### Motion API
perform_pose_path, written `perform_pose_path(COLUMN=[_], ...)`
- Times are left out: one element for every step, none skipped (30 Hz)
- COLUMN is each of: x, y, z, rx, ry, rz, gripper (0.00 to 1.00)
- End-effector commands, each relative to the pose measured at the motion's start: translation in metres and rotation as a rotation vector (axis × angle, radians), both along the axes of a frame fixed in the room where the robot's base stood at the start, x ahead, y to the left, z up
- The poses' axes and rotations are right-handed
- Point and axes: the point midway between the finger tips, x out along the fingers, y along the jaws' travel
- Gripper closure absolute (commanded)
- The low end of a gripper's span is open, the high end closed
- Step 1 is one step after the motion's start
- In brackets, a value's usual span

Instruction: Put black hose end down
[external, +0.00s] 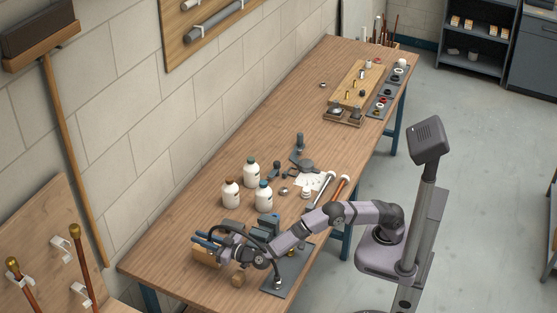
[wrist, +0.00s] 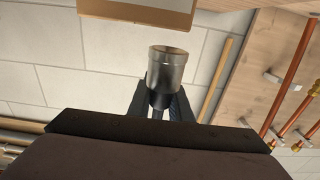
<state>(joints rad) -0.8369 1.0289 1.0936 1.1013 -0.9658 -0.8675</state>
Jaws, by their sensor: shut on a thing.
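My gripper (wrist: 163,105) is shut on the black hose end, a dark, shiny cylindrical fitting (wrist: 166,72) with an open rim, which stands out between the two fingers in the wrist view. The black hose (external: 262,243) arches over the wrist and comes down to a fitting on a dark mat (external: 292,275). The held end is too small to make out clearly in the external view.
Bare bench (external: 170,262) lies to the left.

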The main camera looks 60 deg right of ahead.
Motion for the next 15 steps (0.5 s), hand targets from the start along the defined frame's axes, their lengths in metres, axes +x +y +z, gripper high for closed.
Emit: perform_pose_path(x=[0.0, 0.0, 0.0, 0.0, 0.0, 0.0, 0.0, 0.0, 0.0, 0.0, 0.0, 0.0, 0.0, 0.0, 0.0], y=[0.0, 0.0, 0.0, 0.0, 0.0, 0.0, 0.0, 0.0, 0.0, 0.0, 0.0, 0.0, 0.0, 0.0, 0.0], z=[-0.006, -0.009, -0.011, -0.013, -0.014, -0.014, -0.014, -0.014, -0.014, -0.014, -0.014, -0.014, -0.014, -0.015, -0.017], rx=[-0.003, -0.002, 0.0, 0.0, 0.001, 0.001, 0.001, 0.001, 0.001, 0.001, 0.001, 0.001, 0.001, 0.001, 0.0], ry=[0.001, 0.0, -0.001, -0.001, -0.002, -0.002, -0.002, -0.002, -0.002, -0.002, -0.002, -0.002, -0.002, -0.002, -0.002], rz=[0.0, -0.001, -0.001, -0.001, -0.001, -0.001, -0.001, -0.001, -0.001, -0.001, -0.001, -0.001, -0.001, -0.001, -0.001], gripper=[1.0, 1.0, 1.0, 1.0, 1.0, 1.0, 1.0, 1.0, 1.0, 1.0, 1.0, 1.0, 1.0, 1.0, 1.0])
